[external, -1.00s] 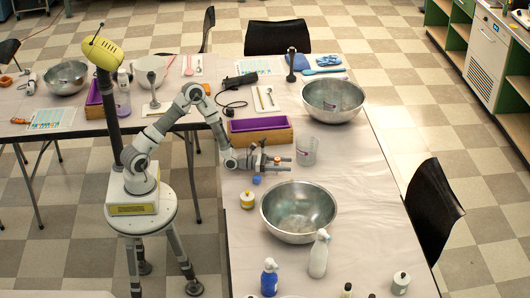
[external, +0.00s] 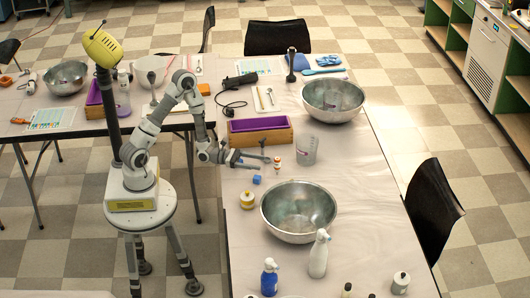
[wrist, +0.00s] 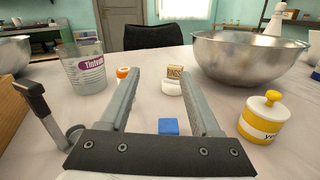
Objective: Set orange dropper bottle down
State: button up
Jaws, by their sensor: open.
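The orange dropper bottle (external: 277,163) is a small white bottle with orange parts, just beyond my gripper's tips in the external view. It looks upright on the white table. In the wrist view an orange piece (wrist: 122,72) shows beside the left fingertip, which hides what is below; it seems to be the same bottle. My gripper (external: 265,162) is open, with a wide gap between its fingers (wrist: 155,82). The fingers hold nothing that I can see. Whether a finger touches the bottle I cannot tell.
A blue cube (external: 257,179) and a yellow-lidded jar (external: 247,200) are near the gripper. A clear beaker (external: 308,150), a purple-lined wooden box (external: 262,139) and a metal bowl (external: 298,212) surround it. A small white-and-tan item (wrist: 172,82) shows between the fingers, farther off.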

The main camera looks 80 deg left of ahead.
jog(key=s+d+r+m+g+h, duration=0.6)
jog(key=d+r+m+g+h, duration=0.1)
jog(key=d+m, duration=0.35)
jog(key=s+d+r+m+g+y, duration=0.2)
jog(key=s+d+m+g, duration=0.4)
jog(key=s+m+g, duration=0.45)
jog(key=s+a+r+m+t+y, duration=0.3)
jog(key=s+a+m+y, duration=0.1)
jog(key=s+a+y, duration=0.1)
jog(key=s+a+r+m+t+y, duration=0.3)
jog(key=s+a+m+y, duration=0.2)
jog(key=a, duration=0.5)
jog(key=shift+s+y, duration=0.3)
jog(key=shift+y, duration=0.8)
notch_tip(320, 180, up, 18)
jog(key=p, duration=1.8)
